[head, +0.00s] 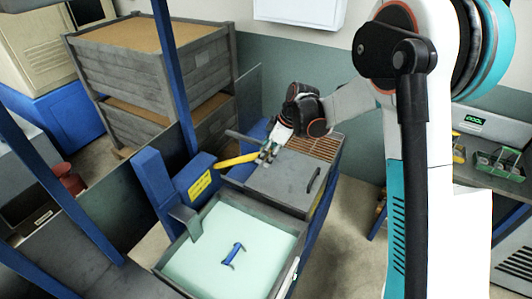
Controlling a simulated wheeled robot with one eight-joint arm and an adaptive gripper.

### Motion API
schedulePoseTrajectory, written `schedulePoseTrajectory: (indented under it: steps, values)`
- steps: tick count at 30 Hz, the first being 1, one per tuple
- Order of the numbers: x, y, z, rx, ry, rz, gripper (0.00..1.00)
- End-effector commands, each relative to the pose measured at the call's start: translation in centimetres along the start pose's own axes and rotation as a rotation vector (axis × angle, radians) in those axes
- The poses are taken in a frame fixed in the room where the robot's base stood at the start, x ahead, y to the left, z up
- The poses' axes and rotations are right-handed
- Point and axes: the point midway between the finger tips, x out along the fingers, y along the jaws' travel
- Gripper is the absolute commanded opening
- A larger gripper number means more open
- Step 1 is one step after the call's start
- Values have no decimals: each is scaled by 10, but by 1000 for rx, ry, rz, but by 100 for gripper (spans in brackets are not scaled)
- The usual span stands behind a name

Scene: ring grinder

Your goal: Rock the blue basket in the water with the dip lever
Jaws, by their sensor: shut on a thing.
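The blue basket (233,254) shows in the head view as a small blue handle-like shape in the pale green water (205,262) of an open tank. The rest of the basket is hidden under the water. The dip lever (236,160) is a yellow bar beyond the tank, slanting a little up to the right. My gripper (268,154) is at the right end of the lever and is shut on it. The fingertips are small in view.
A grey lid with a dark handle (313,181) adjoins the tank at the right, with a brown grate (318,146) behind. A blue box with a yellow label (200,185) and blue posts stand left. Stacked grey crates (150,65) stand at the back left.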

Motion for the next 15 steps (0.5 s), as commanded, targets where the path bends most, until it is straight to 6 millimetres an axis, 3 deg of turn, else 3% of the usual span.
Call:
schedulePoseTrajectory:
  steps: [15]
  values:
    - [47, -8, 58, -23, 192, 49, 0]
